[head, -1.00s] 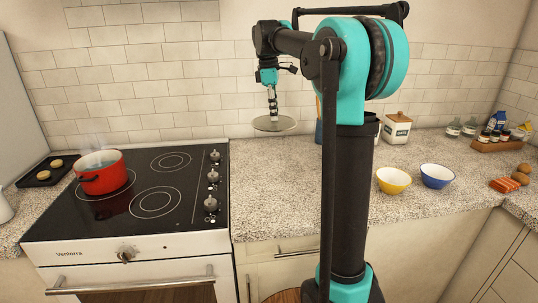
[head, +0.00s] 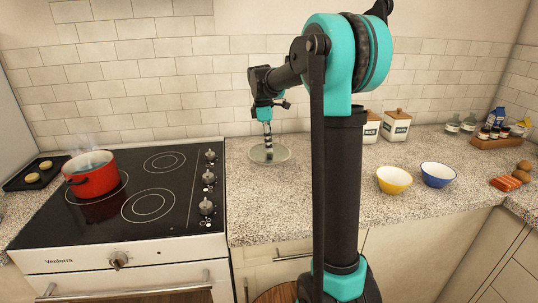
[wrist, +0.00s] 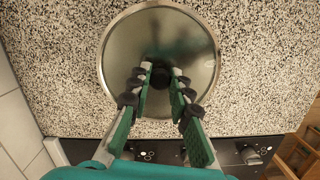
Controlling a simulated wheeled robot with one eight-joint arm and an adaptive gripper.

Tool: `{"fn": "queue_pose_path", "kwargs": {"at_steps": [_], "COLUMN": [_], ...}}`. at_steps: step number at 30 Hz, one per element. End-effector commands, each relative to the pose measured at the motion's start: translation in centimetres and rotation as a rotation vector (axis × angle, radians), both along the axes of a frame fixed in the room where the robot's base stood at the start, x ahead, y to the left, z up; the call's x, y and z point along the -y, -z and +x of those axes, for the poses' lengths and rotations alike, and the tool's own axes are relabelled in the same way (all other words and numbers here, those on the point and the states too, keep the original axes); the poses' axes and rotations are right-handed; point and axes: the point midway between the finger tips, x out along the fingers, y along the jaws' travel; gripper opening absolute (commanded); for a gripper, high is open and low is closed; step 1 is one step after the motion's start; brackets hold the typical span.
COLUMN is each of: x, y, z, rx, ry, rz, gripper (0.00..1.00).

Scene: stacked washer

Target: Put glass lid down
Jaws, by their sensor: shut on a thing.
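The round glass lid (head: 283,153) with a metal rim is at the speckled counter, just right of the stove. It looks level and at or very near the counter surface; I cannot tell whether it touches. In the wrist view the lid (wrist: 190,30) fills the upper middle, with a dark knob at its centre. My gripper (head: 268,146) points down over the lid, and in the wrist view its fingers (wrist: 159,80) are shut on the knob.
A steaming red pot (head: 90,174) stands on the black cooktop (head: 115,222) at the left. Yellow (head: 394,180) and blue (head: 437,175) bowls stand on the counter to the right. Canisters (head: 397,126) stand at the back. The counter (head: 262,205) in front of the lid is clear.

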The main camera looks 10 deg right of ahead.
Motion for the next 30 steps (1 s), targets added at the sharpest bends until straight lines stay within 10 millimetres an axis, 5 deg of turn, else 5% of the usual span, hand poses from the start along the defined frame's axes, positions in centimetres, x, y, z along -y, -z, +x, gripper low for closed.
{"fn": "queue_pose_path", "kwargs": {"at_steps": [13,24,25,30], "x": [0.0,0.0,0.0,0.0], "y": [4.3,4.8,4.8,4.8], "z": [0.0,0.0,0.0,0.0], "rx": [0.0,0.0,0.0,0.0], "ry": [0.0,0.0,0.0,0.0], "rz": [0.0,0.0,0.0,0.0], "gripper": [0.0,0.0,0.21,0.4]}}
